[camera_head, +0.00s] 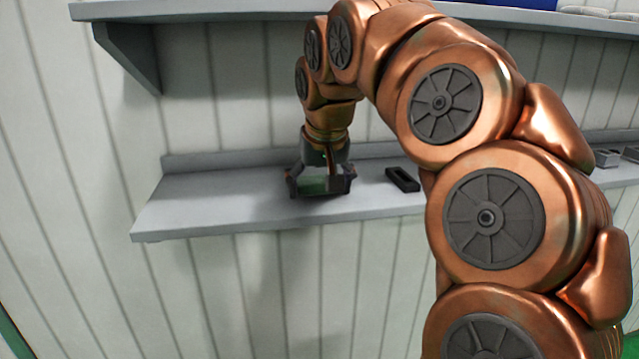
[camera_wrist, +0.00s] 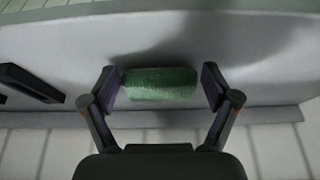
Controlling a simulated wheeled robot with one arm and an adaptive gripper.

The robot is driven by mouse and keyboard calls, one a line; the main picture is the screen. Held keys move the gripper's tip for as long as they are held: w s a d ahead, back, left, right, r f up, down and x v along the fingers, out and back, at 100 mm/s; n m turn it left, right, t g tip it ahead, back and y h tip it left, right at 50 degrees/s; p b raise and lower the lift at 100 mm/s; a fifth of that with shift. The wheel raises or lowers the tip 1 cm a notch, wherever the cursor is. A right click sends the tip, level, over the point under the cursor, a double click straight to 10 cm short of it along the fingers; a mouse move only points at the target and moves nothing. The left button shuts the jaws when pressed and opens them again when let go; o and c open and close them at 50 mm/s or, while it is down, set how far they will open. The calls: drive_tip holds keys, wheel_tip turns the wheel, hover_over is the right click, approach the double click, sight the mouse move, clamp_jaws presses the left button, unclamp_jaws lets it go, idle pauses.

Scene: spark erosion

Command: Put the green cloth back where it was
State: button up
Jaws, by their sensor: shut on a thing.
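The green cloth (camera_wrist: 160,84) is a rolled bundle between the two fingers of my gripper (camera_wrist: 162,87) in the wrist view.
A black rectangular holder (camera_head: 403,179) lies on the shelf right of my gripper; it also shows at the left of the wrist view (camera_wrist: 30,84). Small grey items (camera_head: 608,158) sit farther right. An upper shelf (camera_head: 300,14) hangs above. The shelf's left end is clear.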

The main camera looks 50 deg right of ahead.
drive_tip(key=shift+f, duration=0.15)
drive_tip(key=o, duration=1.3)
drive_tip(key=shift+r, duration=0.3)
drive_tip(key=v, duration=1.1)
drive_tip(key=shift+r+b, duration=0.3)
drive_tip(key=shift+r, duration=0.05)
drive_tip(key=shift+a, duration=0.25)
